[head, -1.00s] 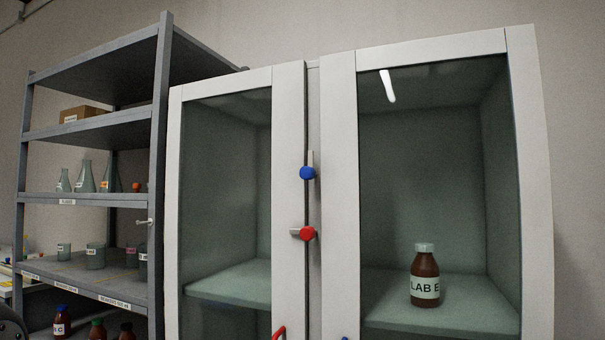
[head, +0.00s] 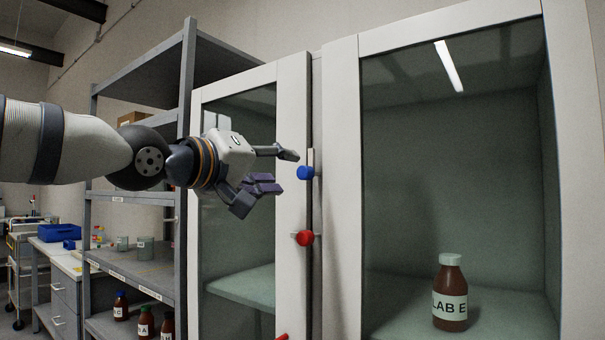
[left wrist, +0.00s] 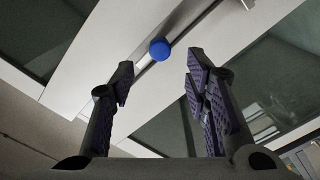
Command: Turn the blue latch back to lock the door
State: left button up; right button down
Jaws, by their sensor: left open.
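The blue latch (head: 305,173) is a round blue knob on a short grey bar, on the frame of the white cabinet's left door beside the gap between the doors. The bar points up from the knob. My left gripper (head: 280,170) is open and empty, just left of the blue latch in the head view. In the left wrist view the blue knob (left wrist: 160,49) shows ahead of the gap between the two fingers (left wrist: 160,85), apart from both. The left door (head: 238,250) looks closed. My right gripper is in no view.
A red latch (head: 304,238) with a grey bar pointing left sits below the blue one. A brown bottle (head: 450,300) labelled LAB E stands behind the right door's glass. A grey shelf rack (head: 188,100) with bottles and beakers stands at left, behind my left arm.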

aim_at(302, 173)
pick_arm(q)
jog(key=x, duration=0.7)
jog(key=shift+w+d+f, duration=0.1)
jog(key=shift+d+f, duration=0.1)
jog(key=shift+f, duration=0.1)
jog(key=shift+w+d+r, duration=0.15)
jog(key=shift+w, duration=0.05)
jog(key=shift+r, duration=0.1)
jog(key=shift+s, duration=0.1)
grip_shut()
